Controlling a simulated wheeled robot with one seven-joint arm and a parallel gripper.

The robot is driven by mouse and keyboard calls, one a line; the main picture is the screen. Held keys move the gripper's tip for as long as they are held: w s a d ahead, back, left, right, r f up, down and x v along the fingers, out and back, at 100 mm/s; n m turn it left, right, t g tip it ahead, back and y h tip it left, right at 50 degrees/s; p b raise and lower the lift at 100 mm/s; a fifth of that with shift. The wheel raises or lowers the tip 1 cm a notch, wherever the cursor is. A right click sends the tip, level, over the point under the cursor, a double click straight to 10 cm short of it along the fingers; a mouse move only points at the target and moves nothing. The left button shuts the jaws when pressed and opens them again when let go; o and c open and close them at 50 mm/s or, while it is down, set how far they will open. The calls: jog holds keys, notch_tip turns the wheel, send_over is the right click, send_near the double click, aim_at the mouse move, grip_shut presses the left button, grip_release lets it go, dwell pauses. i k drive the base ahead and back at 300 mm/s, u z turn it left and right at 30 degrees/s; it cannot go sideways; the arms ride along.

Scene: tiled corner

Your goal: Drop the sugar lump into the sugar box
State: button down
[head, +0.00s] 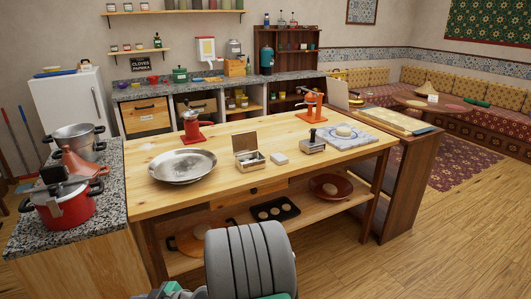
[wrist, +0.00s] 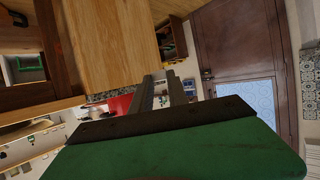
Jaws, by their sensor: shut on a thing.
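A small open box (head: 250,165) with its lid raised stands on the wooden table in the head view. It looks like the sugar box, with pale contents inside. My gripper (wrist: 162,84) shows in the wrist view as two grey fingers with a narrow gap. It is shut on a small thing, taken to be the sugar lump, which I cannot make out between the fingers. The fingertips do not show in the head view, and the sugar box does not show in the wrist view, so they appear well apart.
A white block (head: 279,158) and a metal box with a dark knob (head: 313,146) stand to the right of the sugar box. A metal tray (head: 183,166) lies to the left. A red grinder (head: 192,127) and an orange press (head: 313,104) stand behind. The table's front strip is clear.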

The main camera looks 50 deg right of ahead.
aim_at(250, 166)
jog(key=z, duration=0.8)
jog(key=i, duration=0.35)
